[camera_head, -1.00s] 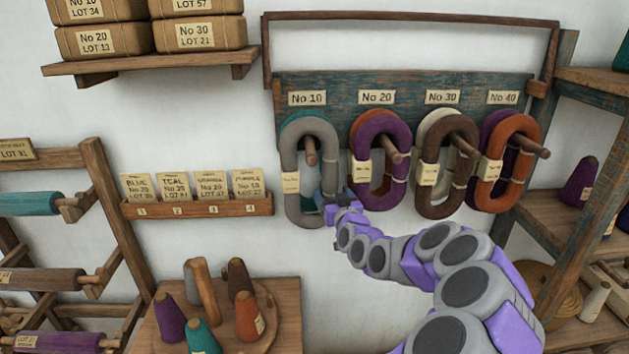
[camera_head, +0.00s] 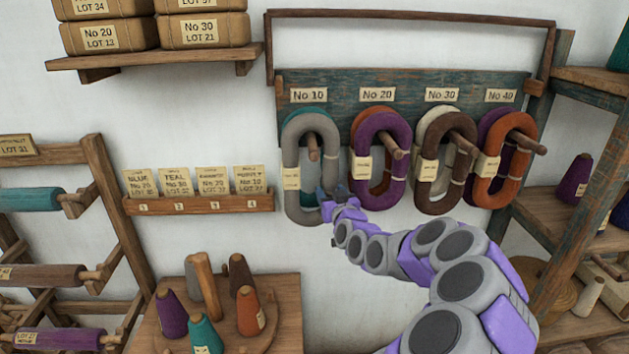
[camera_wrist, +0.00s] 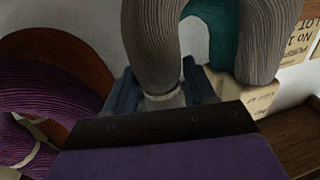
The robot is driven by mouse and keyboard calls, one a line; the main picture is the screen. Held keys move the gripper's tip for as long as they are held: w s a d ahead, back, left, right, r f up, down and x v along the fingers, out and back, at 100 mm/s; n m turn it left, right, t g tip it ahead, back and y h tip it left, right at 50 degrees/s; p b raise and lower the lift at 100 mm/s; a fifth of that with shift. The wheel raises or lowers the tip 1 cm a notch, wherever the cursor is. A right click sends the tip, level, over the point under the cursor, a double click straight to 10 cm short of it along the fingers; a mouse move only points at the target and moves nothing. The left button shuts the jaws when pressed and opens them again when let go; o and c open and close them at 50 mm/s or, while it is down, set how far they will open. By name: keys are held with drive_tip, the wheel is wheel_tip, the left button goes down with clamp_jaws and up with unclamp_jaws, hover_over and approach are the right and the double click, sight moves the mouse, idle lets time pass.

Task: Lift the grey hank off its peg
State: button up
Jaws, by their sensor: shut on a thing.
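The grey hank (camera_head: 292,150) hangs on the wooden peg (camera_head: 313,148) under the No 10 label, in front of a teal hank (camera_head: 308,196). The peg still passes through its loop. A pale paper band wraps its left side. My gripper (camera_head: 328,200) is at its lower right. In the wrist view my gripper (camera_wrist: 163,90) has a dark finger on each side of one grey strand (camera_wrist: 152,45) and is shut on it. The teal hank (camera_wrist: 212,30) shows just behind. The dark gripper body hides the strand's lower part there.
Close on the right, purple (camera_head: 396,135), brown (camera_head: 428,185) and orange (camera_head: 488,195) hanks hang on neighbouring pegs. A wooden card rack (camera_head: 200,204) is at left. A table with cones (camera_head: 172,315) stands below. Bare wall lies below the hanks.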

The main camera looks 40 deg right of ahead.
drive_tip(key=shift+s+r, duration=0.15)
drive_tip(key=shift+r, duration=0.35)
wheel_tip(320, 180, up, 6)
drive_tip(key=shift+a, duration=0.1)
drive_tip(key=shift+s+r, duration=0.15)
drive_tip(key=shift+s, duration=0.05)
drive_tip(key=b, duration=0.5)
approach(333, 173)
drive_tip(key=s+a, duration=0.3)
drive_tip(key=a, duration=0.1)
drive_tip(key=shift+s+a+b, duration=0.55)
drive_tip(key=shift+s+b, duration=0.2)
drive_tip(key=shift+b, duration=0.1)
drive_tip(key=shift+s+a+b, duration=0.55)
drive_tip(key=shift+s+b, duration=0.15)
drive_tip(key=shift+b, duration=0.15)
drive_tip(key=shift+b, duration=0.9)
